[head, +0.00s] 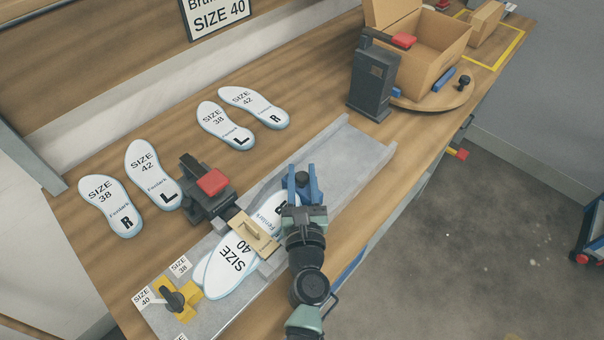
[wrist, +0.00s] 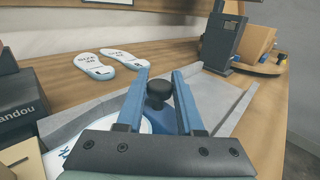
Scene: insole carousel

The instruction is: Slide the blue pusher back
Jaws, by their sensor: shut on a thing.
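My gripper (head: 303,174) is over the grey metal channel (head: 345,165), its two blue fingers on either side of a round black knob (head: 302,180). The knob also shows between the fingers in the wrist view (wrist: 159,92). My gripper is shut on this knob, which stands on the blue pusher (wrist: 160,122). Most of the pusher's body is hidden by my fingers and gripper.
A dark press with a red top (head: 211,183) stands beside the channel. A yellow stop with a black knob (head: 177,297) is at its near end. Loose insoles (head: 152,172) lie behind. A cardboard box (head: 430,60) and a dark stand (head: 372,82) are at the upper right. The channel's far end is clear.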

